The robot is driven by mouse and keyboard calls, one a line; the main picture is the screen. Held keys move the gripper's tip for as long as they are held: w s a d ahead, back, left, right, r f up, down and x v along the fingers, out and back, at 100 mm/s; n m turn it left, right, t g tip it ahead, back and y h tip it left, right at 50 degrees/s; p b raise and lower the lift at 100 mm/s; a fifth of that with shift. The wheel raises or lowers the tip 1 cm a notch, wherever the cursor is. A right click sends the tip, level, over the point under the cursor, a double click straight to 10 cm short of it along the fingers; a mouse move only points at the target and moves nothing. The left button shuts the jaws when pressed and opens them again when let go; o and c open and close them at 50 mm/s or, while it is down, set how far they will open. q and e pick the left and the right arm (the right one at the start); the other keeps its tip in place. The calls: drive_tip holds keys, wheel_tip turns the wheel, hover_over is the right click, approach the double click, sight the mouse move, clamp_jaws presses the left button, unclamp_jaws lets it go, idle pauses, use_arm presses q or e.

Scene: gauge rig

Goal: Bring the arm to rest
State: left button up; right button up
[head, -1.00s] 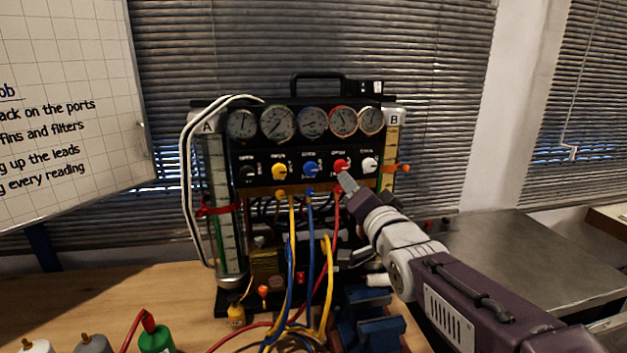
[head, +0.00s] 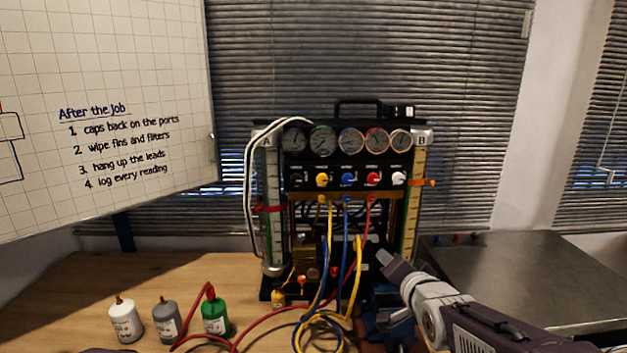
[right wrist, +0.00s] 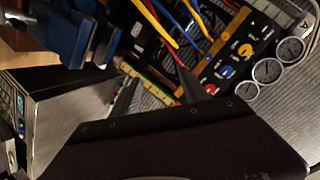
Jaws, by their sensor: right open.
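The gauge rig (head: 335,183) stands on the wooden bench, with a row of round gauges above a row of coloured knobs. Its red knob (head: 372,179) is clear of my arm. My right gripper (head: 384,258) is low in front of the rig's right side, apart from the knobs. It is open, with nothing seen between its fingers. In the right wrist view a grey finger (right wrist: 192,88) shows in front of the tilted rig, and the knob panel (right wrist: 236,62) lies beyond. My left gripper is not in view.
Yellow, blue and red hoses hang from the rig onto the bench (head: 60,290). A blue vise (head: 388,312) sits beneath my right arm. White, grey and green bottles (head: 214,316) stand at front left. A metal surface (head: 530,280) lies to the right.

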drive_tip(key=s+f+n+g+p, duration=0.2)
drive_tip(key=s+f+n+g, duration=0.6)
drive_tip(key=s+f, duration=1.4)
drive_tip(key=s+g, duration=0.2)
drive_tip(key=g, duration=0.2)
drive_tip(key=shift+g, duration=0.3)
drive_tip(key=shift+d, duration=0.1)
